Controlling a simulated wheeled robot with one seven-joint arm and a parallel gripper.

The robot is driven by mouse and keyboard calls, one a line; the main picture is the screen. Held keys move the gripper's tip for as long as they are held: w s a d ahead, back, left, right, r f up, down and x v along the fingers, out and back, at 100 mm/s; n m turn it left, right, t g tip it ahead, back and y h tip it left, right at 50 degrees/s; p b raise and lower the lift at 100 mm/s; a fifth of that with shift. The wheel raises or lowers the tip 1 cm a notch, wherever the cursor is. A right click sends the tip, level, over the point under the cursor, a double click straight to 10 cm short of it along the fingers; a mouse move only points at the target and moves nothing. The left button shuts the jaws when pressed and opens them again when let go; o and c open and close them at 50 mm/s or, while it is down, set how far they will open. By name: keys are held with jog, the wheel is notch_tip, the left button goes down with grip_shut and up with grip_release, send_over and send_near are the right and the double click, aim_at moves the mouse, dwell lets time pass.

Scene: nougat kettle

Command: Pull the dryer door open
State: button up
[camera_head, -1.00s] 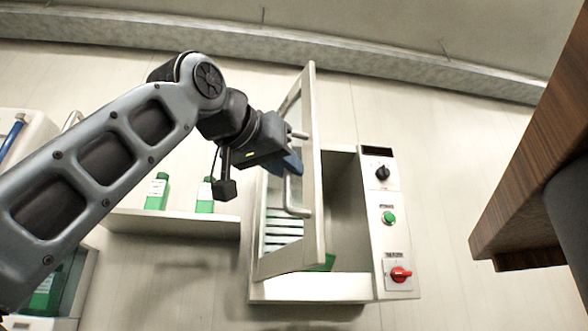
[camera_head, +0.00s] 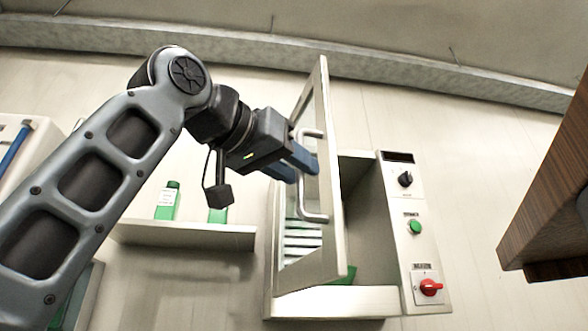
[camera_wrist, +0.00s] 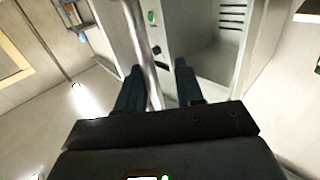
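The dryer is a white wall cabinet (camera_head: 372,238) with its door (camera_head: 334,200) swung well open toward me and to the left. The door has a clear pane and a metal bar handle (camera_head: 302,200). My gripper (camera_head: 302,165) is at the upper part of this handle, its blue fingers apart. In the wrist view the handle (camera_wrist: 145,55) runs between the two dark fingers (camera_wrist: 160,78), nearer the left one, with a gap on the right. Slatted racks and something green show behind the door; the door hides much of the interior.
The dryer's right panel has a black knob (camera_head: 405,179), a green button (camera_head: 414,227) and a red switch (camera_head: 431,287). A shelf (camera_head: 180,235) with green-and-white bottles (camera_head: 167,203) is at the left. A wooden edge (camera_head: 550,200) juts in at the right.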

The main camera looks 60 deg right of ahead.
jog(key=shift+o, duration=0.2)
jog(key=shift+a+f, duration=0.1)
jog(key=w+a+b, duration=0.1)
jog(key=a, duration=0.6)
jog(key=shift+w+a+b, duration=0.25)
jog(key=shift+a+b, duration=0.05)
dwell(0.4)
